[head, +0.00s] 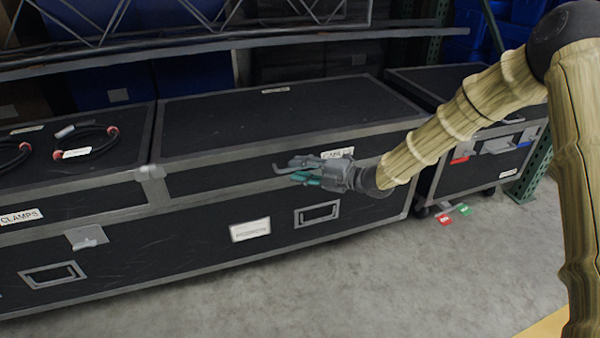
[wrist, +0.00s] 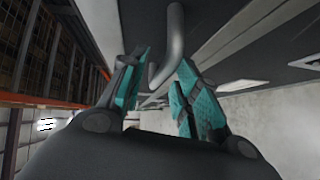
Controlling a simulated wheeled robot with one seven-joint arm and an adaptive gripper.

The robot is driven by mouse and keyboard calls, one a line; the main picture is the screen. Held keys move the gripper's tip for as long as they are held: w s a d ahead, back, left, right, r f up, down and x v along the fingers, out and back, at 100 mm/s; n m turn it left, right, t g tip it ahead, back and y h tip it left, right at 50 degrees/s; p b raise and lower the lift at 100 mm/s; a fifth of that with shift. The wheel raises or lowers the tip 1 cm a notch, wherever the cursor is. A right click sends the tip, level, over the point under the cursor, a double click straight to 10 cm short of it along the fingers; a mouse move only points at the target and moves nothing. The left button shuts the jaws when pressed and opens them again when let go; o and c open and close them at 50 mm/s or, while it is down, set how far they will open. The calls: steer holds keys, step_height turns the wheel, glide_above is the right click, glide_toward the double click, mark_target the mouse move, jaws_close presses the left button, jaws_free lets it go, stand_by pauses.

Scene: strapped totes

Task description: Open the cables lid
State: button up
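The cables case is a black flight case with grey metal edges in the middle of the head view. Its closed cables lid (head: 270,118) has a front label (head: 338,153), partly hidden by my gripper, reading "CABL…". My gripper (head: 296,172) is at the front of this lid. In the wrist view the teal fingers of my gripper (wrist: 163,68) are apart. A grey bent handle bar (wrist: 173,40) runs down between them, with gaps at its sides. The handle (head: 279,169) also shows in the head view, left of the gripper.
The clamps case (head: 60,180) stands at left, with coiled cables (head: 88,142) on its lid. A metal shelf beam (head: 200,45) crosses above and behind the lids. The grey floor (head: 330,285) in front is clear.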

steer(key=shift+a, duration=0.15)
jaws_close()
